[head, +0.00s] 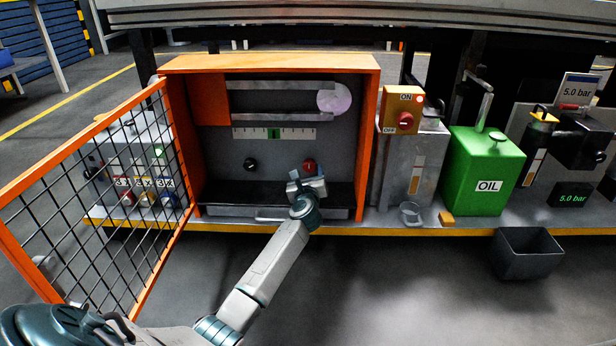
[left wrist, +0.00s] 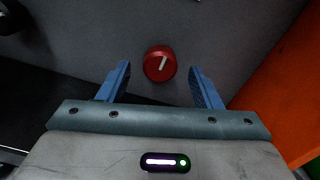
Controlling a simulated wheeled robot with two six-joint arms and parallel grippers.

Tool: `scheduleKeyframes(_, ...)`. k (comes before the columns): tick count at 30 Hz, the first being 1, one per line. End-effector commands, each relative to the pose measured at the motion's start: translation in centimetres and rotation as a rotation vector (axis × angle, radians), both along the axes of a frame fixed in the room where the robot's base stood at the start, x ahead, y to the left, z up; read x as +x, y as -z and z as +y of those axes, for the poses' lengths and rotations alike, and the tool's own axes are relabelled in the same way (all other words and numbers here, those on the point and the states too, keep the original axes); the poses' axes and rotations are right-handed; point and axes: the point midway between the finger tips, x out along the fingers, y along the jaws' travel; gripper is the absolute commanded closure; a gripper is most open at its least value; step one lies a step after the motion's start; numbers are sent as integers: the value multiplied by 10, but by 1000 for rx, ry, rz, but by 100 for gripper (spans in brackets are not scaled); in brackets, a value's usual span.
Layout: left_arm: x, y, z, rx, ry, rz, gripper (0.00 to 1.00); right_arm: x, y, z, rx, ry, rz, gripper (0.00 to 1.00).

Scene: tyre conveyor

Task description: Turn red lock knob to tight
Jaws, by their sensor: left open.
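The red lock knob (head: 309,166) is on the grey back wall of the orange cabinet (head: 270,63), low and right of centre. In the left wrist view the knob (left wrist: 159,64) is round, with a white pointer line tilted slightly right of upright. My left gripper (head: 306,180) reaches into the cabinet just below and in front of the knob. In the left wrist view its two blue fingers (left wrist: 160,84) are apart, one on each side of the knob's lower edge, and not touching it. My right gripper is not in view.
A black knob (head: 250,165) is left of the red one. The mesh door (head: 100,190) stands open at left. The cabinet's orange side wall (left wrist: 285,90) is close on the right. An ON/OFF switch box (head: 402,115) and green oil can (head: 484,170) stand further right.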

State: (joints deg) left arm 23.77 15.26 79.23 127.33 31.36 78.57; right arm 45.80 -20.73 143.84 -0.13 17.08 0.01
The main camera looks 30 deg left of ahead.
Motion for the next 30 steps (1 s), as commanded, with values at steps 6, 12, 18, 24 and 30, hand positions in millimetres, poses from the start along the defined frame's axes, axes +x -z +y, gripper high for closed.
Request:
scheduleKeyframes(6,19,1,12,1,0,-1,41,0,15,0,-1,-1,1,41)
scheduleKeyframes(12,23,-1,14,1,1,-1,41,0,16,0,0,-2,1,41)
scheduleKeyframes(18,23,-1,14,1,0,-1,49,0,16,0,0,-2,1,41)
scheduleKeyframes(24,22,0,14,1,0,-1,86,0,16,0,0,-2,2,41)
scheduleKeyframes(30,22,-1,14,9,0,5,86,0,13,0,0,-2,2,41)
